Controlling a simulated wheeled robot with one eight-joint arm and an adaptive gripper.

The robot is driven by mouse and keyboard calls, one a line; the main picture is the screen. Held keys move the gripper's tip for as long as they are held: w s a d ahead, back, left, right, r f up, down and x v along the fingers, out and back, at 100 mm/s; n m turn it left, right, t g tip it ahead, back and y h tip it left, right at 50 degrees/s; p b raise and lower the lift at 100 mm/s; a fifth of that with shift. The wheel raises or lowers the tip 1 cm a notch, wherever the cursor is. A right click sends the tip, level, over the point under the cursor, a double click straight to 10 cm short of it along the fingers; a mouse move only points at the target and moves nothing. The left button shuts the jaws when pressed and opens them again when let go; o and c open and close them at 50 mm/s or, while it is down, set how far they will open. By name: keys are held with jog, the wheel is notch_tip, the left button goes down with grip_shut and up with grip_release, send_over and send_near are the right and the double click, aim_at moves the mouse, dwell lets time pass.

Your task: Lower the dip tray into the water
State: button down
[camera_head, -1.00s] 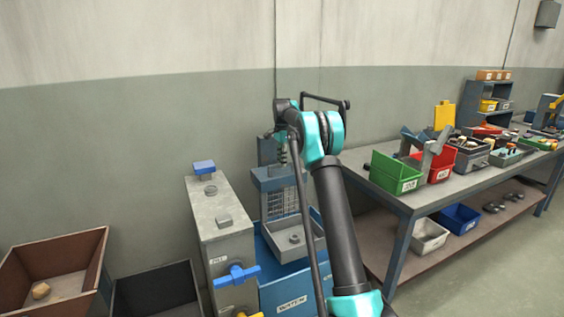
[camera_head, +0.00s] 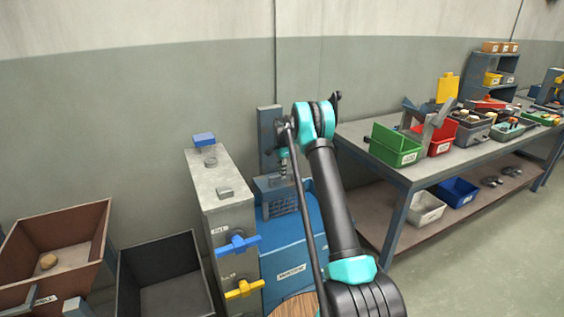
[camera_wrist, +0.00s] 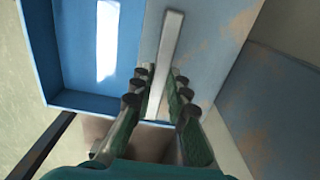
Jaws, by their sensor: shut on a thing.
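The dip tray (camera_head: 268,186) is a blue-grey carriage with a wire mesh part, at an upright post above the blue tank (camera_head: 288,258). Its mesh shows just above the tank's rim, and its lower part is hidden inside the tank. In the wrist view my gripper (camera_wrist: 158,88) is shut, with a pale bar (camera_wrist: 166,48) between its fingers. In the head view the gripper is small and partly hidden by my arm. The blue tank (camera_wrist: 78,97) fills the left of the wrist view, with a bright patch inside. I cannot make out the water level.
A grey cabinet (camera_head: 215,195) with a blue valve handle (camera_head: 238,243) and a yellow one (camera_head: 244,289) stands left of the tank. A brown bin (camera_head: 95,235) and a dark bin (camera_head: 130,275) are further left. A workbench (camera_head: 405,178) with coloured bins stands at right.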

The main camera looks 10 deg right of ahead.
jog(key=shift+f, duration=2)
jog(key=c, duration=1.5)
grip_release()
notch_tip(320, 180, up, 12)
